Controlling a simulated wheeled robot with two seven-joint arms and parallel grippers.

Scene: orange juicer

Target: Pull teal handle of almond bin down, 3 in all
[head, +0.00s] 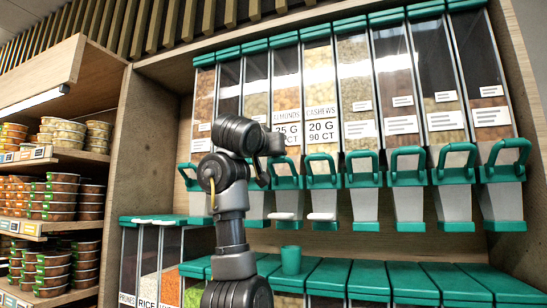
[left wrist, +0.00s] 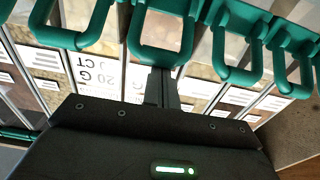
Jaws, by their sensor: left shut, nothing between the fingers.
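The almond bin (head: 287,97) is a clear dispenser labelled ALMONDS in the upper row. Its teal handle (head: 287,183) is a loop at the front, below the label. My left gripper (head: 262,182) is up beside this handle, just left of it in the head view, partly hidden by my own arm. In the left wrist view the shut, empty fingers (left wrist: 162,86) point at a teal loop (left wrist: 162,50), likely the almond handle, and their tips overlap its bar. I cannot tell whether they touch. My right gripper is in neither view.
The cashew bin (head: 321,90) and its handle (head: 322,172) stand close on the right, with more handled bins beyond. A teal cup (head: 291,260) stands on the lower bins' lids. Shelves of tubs (head: 62,190) are at left.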

